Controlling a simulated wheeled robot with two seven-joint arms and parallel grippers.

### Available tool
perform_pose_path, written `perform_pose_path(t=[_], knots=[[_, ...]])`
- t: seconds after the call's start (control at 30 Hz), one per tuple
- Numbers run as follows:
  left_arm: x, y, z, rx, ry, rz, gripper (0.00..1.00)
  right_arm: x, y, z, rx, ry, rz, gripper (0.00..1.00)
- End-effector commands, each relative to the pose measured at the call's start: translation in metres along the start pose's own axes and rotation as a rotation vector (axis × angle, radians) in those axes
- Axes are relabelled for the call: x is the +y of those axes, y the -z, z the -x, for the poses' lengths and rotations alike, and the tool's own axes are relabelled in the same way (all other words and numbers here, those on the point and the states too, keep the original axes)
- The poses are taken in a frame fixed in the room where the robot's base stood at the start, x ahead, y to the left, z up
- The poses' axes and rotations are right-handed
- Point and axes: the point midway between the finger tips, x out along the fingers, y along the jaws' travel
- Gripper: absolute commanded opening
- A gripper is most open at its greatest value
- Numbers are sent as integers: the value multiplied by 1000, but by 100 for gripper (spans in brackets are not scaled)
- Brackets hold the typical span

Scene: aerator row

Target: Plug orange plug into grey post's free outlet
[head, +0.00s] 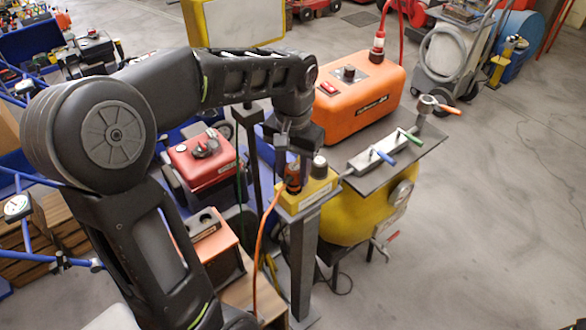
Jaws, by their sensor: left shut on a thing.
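The grey post (304,265) stands upright at the centre and carries a yellow outlet box (316,194) on top. A dark capped fitting (319,167) stands on the box's right part. My left gripper (293,160) points down over the left part of the box and is shut on the orange plug (292,180). The plug is upright, its lower end at the box top; I cannot tell whether it is seated in an outlet. Its orange cable (258,250) hangs down to the left. The outlet under the plug is hidden. My right gripper is not in view.
Right of the post, a grey plate (425,140) with coloured-handled valves (385,152) sits over a yellow tank (350,215). An orange machine (360,95) stands behind, a red one (203,160) to the left. Open floor (500,230) lies to the right.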

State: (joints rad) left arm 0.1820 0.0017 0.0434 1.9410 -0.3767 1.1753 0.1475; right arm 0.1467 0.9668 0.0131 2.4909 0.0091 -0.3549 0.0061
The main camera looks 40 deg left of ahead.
Motion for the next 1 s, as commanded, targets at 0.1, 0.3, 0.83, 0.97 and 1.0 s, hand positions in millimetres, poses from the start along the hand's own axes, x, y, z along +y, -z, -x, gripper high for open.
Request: perform_pose_path(t=[0.1, 0.3, 0.83, 0.97, 1.0], knots=[[0, 0, -4, 0, 0, 0, 0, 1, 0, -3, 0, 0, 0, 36], [0, 0, -9, 1, 0, 0, 0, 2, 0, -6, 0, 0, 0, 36], [0, 0, -22, 1, 0, 0, 0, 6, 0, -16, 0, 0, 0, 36], [0, 0, -26, 1, 0, 0, 0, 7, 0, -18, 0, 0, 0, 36], [0, 0, -26, 1, 0, 0, 0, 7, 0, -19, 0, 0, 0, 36]])
